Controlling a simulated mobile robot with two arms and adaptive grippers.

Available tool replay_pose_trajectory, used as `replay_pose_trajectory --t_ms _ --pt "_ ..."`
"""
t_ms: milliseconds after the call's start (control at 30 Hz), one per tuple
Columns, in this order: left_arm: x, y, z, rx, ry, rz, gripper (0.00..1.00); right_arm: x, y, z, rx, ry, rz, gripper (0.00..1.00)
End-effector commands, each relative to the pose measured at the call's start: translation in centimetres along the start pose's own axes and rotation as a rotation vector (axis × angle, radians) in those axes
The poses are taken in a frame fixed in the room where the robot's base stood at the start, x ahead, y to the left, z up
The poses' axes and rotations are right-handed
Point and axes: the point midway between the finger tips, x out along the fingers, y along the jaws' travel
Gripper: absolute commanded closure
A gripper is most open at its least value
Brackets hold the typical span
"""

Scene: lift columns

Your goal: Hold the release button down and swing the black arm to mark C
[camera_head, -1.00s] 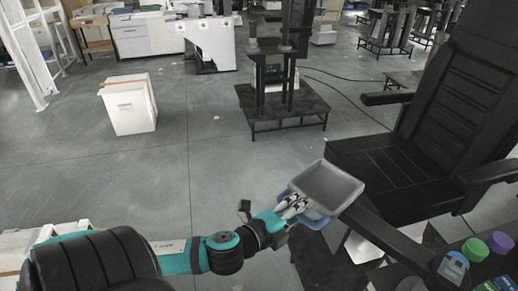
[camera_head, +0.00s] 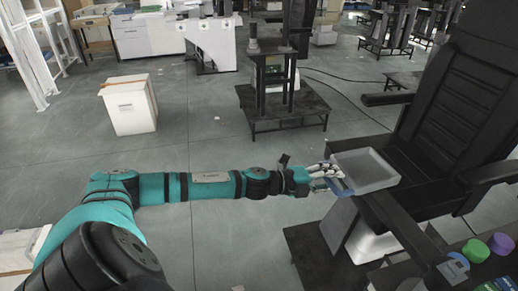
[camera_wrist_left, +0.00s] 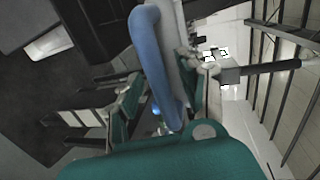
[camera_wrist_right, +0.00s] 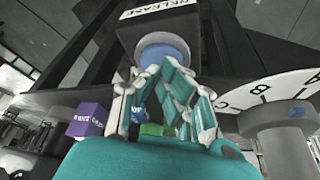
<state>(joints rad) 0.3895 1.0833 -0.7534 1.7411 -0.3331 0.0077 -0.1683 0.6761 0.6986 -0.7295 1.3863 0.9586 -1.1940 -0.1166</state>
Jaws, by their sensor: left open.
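The black arm (camera_head: 393,222) runs from the lower right toward the middle in the head view, with a grey tray (camera_head: 367,170) at its far end. A blue handle (camera_head: 343,188) is on the tray's near left side; it also crosses the left wrist view (camera_wrist_left: 158,62). My left gripper (camera_head: 325,177) is open at this handle, which lies between its fingers. In the right wrist view, the blue release button (camera_wrist_right: 162,47) sits under a RELEASE label. My right gripper (camera_wrist_right: 166,72) has its fingertips together at the button; contact is unclear. A white dial (camera_wrist_right: 270,92) shows C, B, A.
A white box (camera_head: 130,105) and black stand (camera_head: 280,105) are farther off.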

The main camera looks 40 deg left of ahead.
Motion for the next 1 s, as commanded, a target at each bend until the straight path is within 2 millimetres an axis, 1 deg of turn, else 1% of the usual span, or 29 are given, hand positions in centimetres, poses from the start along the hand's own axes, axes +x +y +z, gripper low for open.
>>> replay_pose_trajectory --t_ms 233,300,667,1000 --pt "1.4 -0.6 0.8 0.015 0.041 0.002 0.6 0.1 0.0 0.1 0.0 -0.002 0.0 1.0" --pt "0.6 -0.2 0.7 0.011 0.042 0.006 0.6 0.1 0.0 0.1 0.0 -0.002 0.0 1.0" --pt "-3.2 -0.2 0.8 0.011 0.041 0.007 0.6 0.1 0.0 0.1 0.0 -0.003 0.0 1.0" --pt "-7.5 -0.1 0.9 0.01 0.042 0.008 0.6 0.1 0.0 0.1 0.0 -0.003 0.0 1.0"
